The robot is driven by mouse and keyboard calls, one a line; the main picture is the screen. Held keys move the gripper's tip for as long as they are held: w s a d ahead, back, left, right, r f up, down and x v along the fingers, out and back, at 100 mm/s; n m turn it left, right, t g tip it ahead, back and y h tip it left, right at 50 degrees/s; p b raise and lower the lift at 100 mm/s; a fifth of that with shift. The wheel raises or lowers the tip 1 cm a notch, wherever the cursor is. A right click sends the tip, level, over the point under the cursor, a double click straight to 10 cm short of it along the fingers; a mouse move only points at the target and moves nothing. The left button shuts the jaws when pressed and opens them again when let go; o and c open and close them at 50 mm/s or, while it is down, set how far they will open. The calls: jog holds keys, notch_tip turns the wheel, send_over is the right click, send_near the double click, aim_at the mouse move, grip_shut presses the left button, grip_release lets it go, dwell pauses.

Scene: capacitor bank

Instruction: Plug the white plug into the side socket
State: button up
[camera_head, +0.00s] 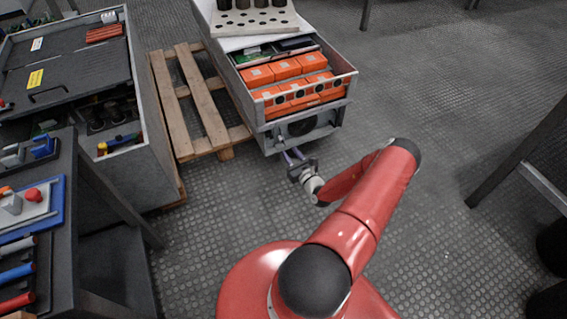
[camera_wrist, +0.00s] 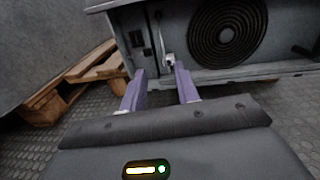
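In the wrist view, a small whitish piece that looks like the white plug (camera_wrist: 170,60) is at the lower front of the grey capacitor unit, left of the fan. A thin light cable (camera_wrist: 160,32) runs up from it. A dark panel with small fittings (camera_wrist: 136,38), possibly the side socket, is left of the cable; its openings are too small to make out. My gripper (camera_wrist: 160,70) is open, its two purple fingers apart and pointing at the unit. The plug appears near the right fingertip; I cannot tell if they touch. In the head view my gripper (camera_head: 292,154) is low before the unit.
The capacitor unit (camera_head: 268,133) holds several orange blocks (camera_head: 285,70). A wooden pallet (camera_head: 197,105) lies left of it, with another grey cabinet (camera_head: 140,170) beyond. A tool bench (camera_head: 65,190) is at left. The floor to the right is mostly clear.

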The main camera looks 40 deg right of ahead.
aim_at(284, 143)
jog(key=shift+m+h, duration=0.6)
jog(key=shift+m, duration=0.1)
jog(key=shift+w+d+f+b, duration=0.4)
jog(key=shift+w+b, duration=0.15)
jog(key=shift+w, duration=0.8)
jog(key=shift+w+d+f+b, duration=0.3)
jog(key=shift+w+b, duration=0.3)
jog(key=shift+w, duration=0.7)
jog(key=shift+w+d+f+b, duration=0.3)
jog(key=shift+w+d+b, duration=0.2)
jog(key=shift+w, duration=0.85)
grip_shut()
jog(key=shift+s+a, duration=0.1)
jog(key=shift+s, duration=0.05)
jog(key=shift+p+v, duration=1.3)
jog(key=shift+v, duration=0.85)
